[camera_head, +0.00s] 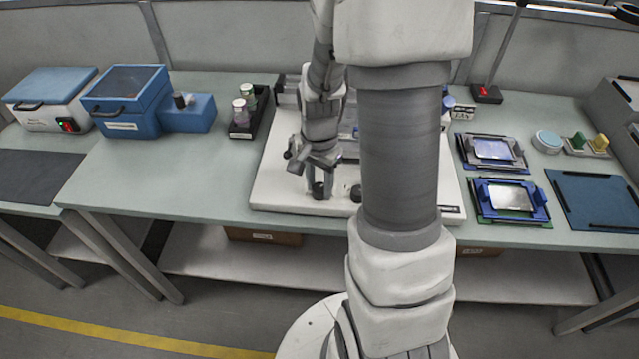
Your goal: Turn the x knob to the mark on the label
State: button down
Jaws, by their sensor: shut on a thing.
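A white instrument base (275,185) stands at the middle of the bench, partly hidden by my arm. Two black knobs sit near its front edge: a left knob (318,194) and a right knob (356,194). My gripper (318,184) points down at the left knob and is shut on it. The right knob stands free beside it, close to my arm column. I cannot read any lettering that tells which knob is x. The knob's label and its mark are too small or hidden to tell. A small dark plate (452,210) is on the base's front right.
A black rack (240,132) with small jars stands left of the base, beyond it a blue box (125,100). On the right are blue-framed plates (510,215) and a dark blue mat (595,200).

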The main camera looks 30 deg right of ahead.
jog(key=shift+n, duration=0.4)
jog(key=n, duration=0.3)
jog(key=shift+n, duration=0.3)
jog(key=n, duration=0.4)
jog(key=shift+n, duration=0.3)
jog(key=n+p, duration=0.1)
jog(key=n, duration=0.3)
jog(key=shift+r+n, duration=0.1)
jog(key=shift+n, duration=0.2)
jog(key=shift+n+p, duration=0.5)
jog(key=shift+n, duration=1.6)
jog(key=shift+c, duration=2.3)
grip_release()
